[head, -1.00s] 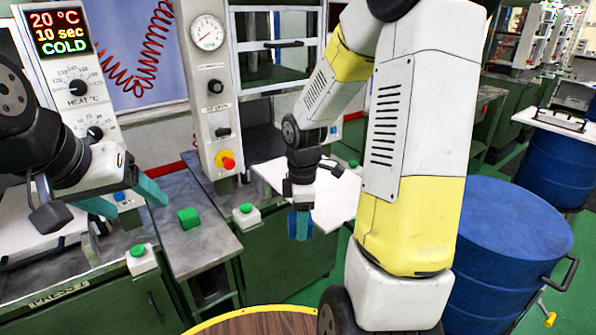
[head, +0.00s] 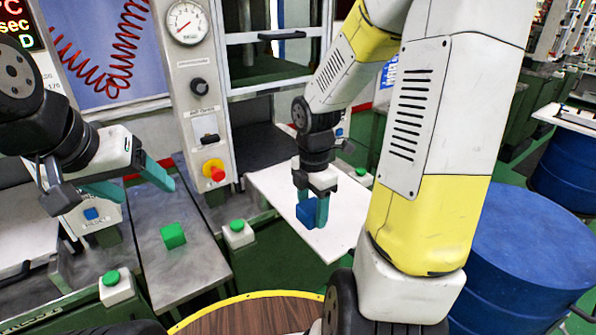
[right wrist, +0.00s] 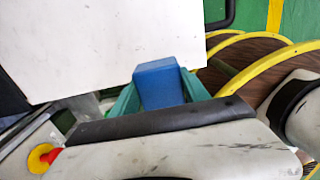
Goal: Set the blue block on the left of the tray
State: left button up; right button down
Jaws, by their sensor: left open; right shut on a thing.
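The blue block (head: 306,215) is held between the teal fingers of my right gripper (head: 313,210). It also shows between the fingers in the right wrist view (right wrist: 160,84). The white flat tray (head: 349,215) juts out from the press. In the head view the block appears in front of the tray's left part; I cannot tell whether it touches. In the right wrist view the tray (right wrist: 95,40) lies just beyond the block. My left gripper (head: 132,184) is open and empty at the left, away from the tray.
A green block (head: 173,235) lies on a grey metal table (head: 190,268) at the left. Green push buttons (head: 238,231) and a red knob (head: 214,171) are close to the tray. A blue drum (head: 520,245) stands at the right.

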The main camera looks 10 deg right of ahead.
send_over(293, 197)
jog(key=shift+s+f, duration=0.15)
jog(key=shift+f, duration=0.5)
jog(key=shift+w+f, duration=0.2)
jog(key=shift+f, duration=1.55)
jog(key=shift+f, duration=0.15)
jog(key=c, duration=0.6)
grip_release()
jog(key=shift+o, duration=0.2)
